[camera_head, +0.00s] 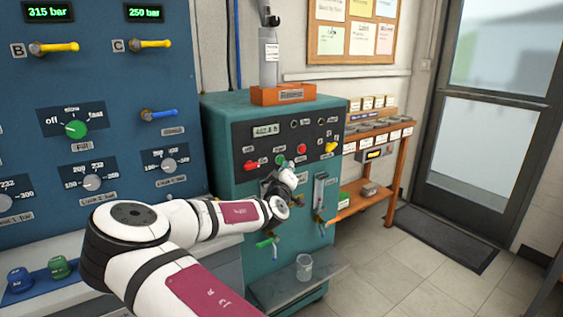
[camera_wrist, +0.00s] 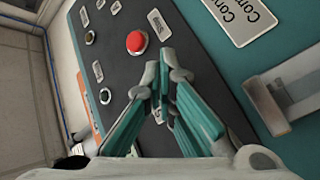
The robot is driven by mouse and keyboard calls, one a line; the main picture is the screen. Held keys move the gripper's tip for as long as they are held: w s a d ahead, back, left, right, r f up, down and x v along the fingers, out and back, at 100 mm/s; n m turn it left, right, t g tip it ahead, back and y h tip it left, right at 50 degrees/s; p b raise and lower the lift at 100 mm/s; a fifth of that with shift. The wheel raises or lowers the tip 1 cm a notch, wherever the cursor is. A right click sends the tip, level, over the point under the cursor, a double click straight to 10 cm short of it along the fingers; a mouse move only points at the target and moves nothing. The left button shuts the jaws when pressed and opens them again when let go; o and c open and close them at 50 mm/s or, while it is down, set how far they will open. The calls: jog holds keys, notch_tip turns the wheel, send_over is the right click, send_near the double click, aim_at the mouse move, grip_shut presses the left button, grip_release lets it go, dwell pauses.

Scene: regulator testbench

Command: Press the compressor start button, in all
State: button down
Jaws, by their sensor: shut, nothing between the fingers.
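The compressor is a teal cabinet (camera_head: 222,130) with a dark control panel (camera_head: 250,149). A green button (camera_head: 280,160), likely the start button, sits low on this panel. My gripper (camera_head: 284,168) is right at the green button in the head view; contact cannot be told. In the wrist view my gripper (camera_wrist: 163,72) has its teal-padded fingers shut and empty in front of the panel. No green button shows there; the fingers cover part of the panel. A red button (camera_wrist: 137,42) labelled Stop is just beyond the fingertips, and it also shows in the head view (camera_head: 302,148).
A red knob (camera_head: 250,165) and a yellow knob (camera_head: 330,147) flank the buttons. A green-handled valve (camera_head: 267,242) and a glass (camera_head: 304,267) on a shelf are below. A blue gauge panel (camera_head: 100,110) stands left.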

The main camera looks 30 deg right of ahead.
jog(key=shift+w, duration=0.15)
jog(key=shift+w+b, duration=0.3)
jog(key=shift+b, duration=0.05)
jog(key=shift+w+b, duration=0.35)
jog(key=shift+w, duration=0.15)
dwell(0.7)
jog(key=shift+s, duration=0.1)
jog(key=shift+s+p, duration=0.4)
jog(key=shift+s, duration=0.4)
jog(key=s+p, duration=0.2)
jog(key=s, duration=0.3)
dwell(0.4)
jog(key=shift+d, duration=0.1)
dwell(0.6)
